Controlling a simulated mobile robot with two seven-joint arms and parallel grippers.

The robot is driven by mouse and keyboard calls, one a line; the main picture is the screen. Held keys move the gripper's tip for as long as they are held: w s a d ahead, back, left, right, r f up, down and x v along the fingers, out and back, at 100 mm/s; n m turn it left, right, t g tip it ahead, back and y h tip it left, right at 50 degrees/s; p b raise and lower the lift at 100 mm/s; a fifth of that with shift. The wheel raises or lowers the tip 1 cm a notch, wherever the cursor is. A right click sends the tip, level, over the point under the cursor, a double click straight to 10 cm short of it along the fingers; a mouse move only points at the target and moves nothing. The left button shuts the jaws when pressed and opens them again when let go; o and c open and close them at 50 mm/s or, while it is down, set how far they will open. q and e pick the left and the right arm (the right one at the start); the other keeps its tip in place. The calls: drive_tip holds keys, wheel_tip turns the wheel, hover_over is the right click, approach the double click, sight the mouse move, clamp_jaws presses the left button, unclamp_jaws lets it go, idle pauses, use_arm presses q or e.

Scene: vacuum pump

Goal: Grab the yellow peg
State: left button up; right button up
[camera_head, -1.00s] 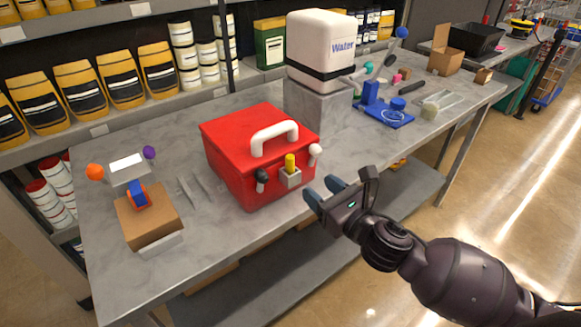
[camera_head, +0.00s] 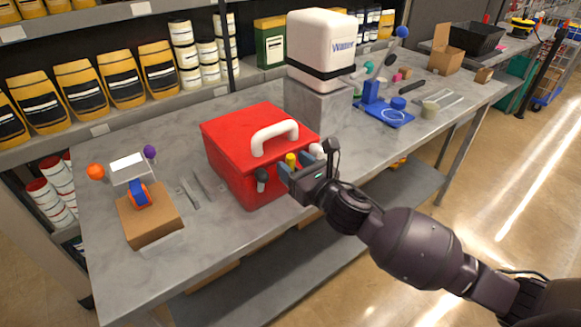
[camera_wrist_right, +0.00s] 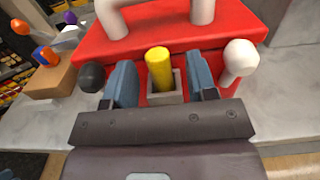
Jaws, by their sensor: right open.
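The yellow peg (camera_head: 290,159) stands upright at the front of the red box (camera_head: 232,165). In the right wrist view the yellow peg (camera_wrist_right: 159,68) sits in a small grey holder (camera_wrist_right: 178,88) on the box's front. My right gripper (camera_head: 287,174) is at the front of the box. In the right wrist view my right gripper (camera_wrist_right: 160,82) is open, with one blue-grey finger on each side of the peg and a gap to each. In the head view the gripper hides most of the holder. My left gripper is not in view.
A black knob (camera_wrist_right: 92,77) and a white knob (camera_wrist_right: 238,60) flank the fingers on the box front. A white handle (camera_head: 274,137) tops the box. A cardboard block (camera_head: 150,218) stands left; a white water container (camera_head: 320,45) stands behind.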

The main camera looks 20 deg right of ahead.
clamp_jaws()
